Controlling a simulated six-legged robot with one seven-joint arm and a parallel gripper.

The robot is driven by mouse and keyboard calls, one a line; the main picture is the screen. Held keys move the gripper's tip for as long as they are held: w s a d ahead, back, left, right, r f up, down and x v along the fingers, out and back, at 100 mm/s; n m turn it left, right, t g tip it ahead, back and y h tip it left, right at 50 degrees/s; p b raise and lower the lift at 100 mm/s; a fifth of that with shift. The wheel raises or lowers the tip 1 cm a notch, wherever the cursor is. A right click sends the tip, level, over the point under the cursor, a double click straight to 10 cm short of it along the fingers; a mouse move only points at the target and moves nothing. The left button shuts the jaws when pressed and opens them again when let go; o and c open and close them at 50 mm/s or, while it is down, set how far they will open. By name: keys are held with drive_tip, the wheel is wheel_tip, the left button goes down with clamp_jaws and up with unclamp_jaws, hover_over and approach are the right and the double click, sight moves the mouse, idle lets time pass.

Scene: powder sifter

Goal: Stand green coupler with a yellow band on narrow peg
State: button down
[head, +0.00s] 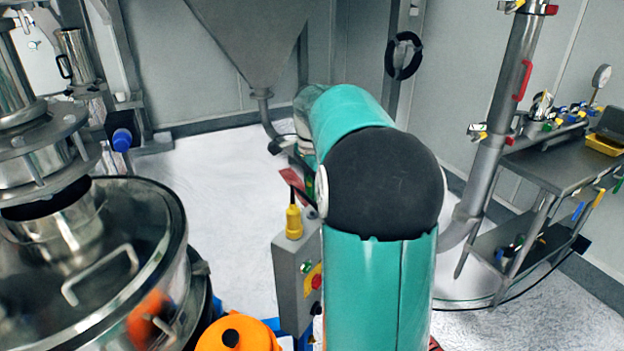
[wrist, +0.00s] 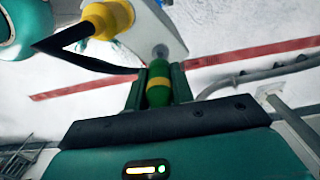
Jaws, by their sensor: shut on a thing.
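In the wrist view my gripper (wrist: 158,80) is shut on the green coupler (wrist: 158,95), whose yellow band (wrist: 158,82) shows between the two dark green fingers. The coupler's far end points at a small round metal piece (wrist: 160,52) on a light grey plate (wrist: 150,30). This piece may be the narrow peg, but I cannot tell for sure, nor whether the coupler touches it. In the head view my own arm hides the gripper, and I cannot make out the coupler clearly there.
A yellow fitting (wrist: 108,18) with a black cable sits close to the left of the coupler. In the head view a grey control box (head: 297,280) carries a yellow piece (head: 293,222). A steel sifter (head: 95,250) stands left, a side table (head: 560,160) right.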

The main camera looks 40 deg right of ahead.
drive_tip(key=shift+f, duration=1.65)
drive_tip(key=shift+f, duration=0.7)
idle(0.6)
drive_tip(key=c, duration=1.1)
unclamp_jaws()
wheel_tip(320, 180, up, 14)
drive_tip(key=shift+f, duration=0.15)
